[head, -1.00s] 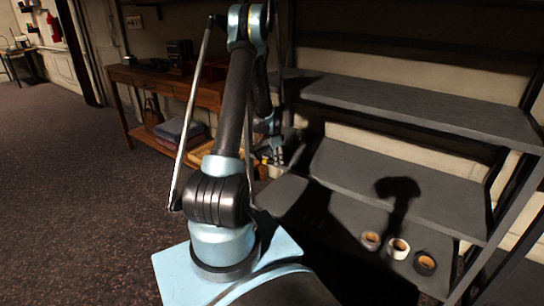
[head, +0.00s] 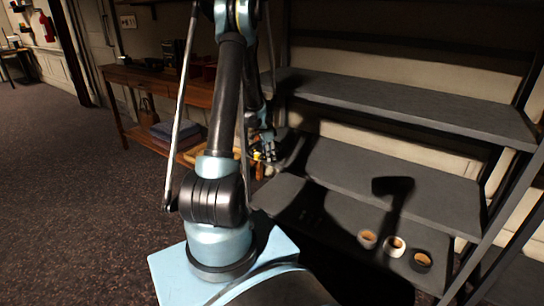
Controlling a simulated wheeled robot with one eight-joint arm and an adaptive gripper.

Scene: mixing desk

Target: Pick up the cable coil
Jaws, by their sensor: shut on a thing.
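My gripper (head: 269,155) is at mid-picture, beyond my arm, between the wooden table and the grey shelving. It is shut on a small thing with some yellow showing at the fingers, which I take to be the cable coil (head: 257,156). The coil is tiny in this view and mostly hidden by the fingers and my arm, so its shape is not clear.
A wooden table (head: 160,83) with dark items stands behind left, folded blue cloth (head: 172,130) on its lower shelf. Grey shelving (head: 400,103) fills the right. Several rolls, including a white one (head: 395,246), sit on a low shelf. The floor at left (head: 70,200) is clear.

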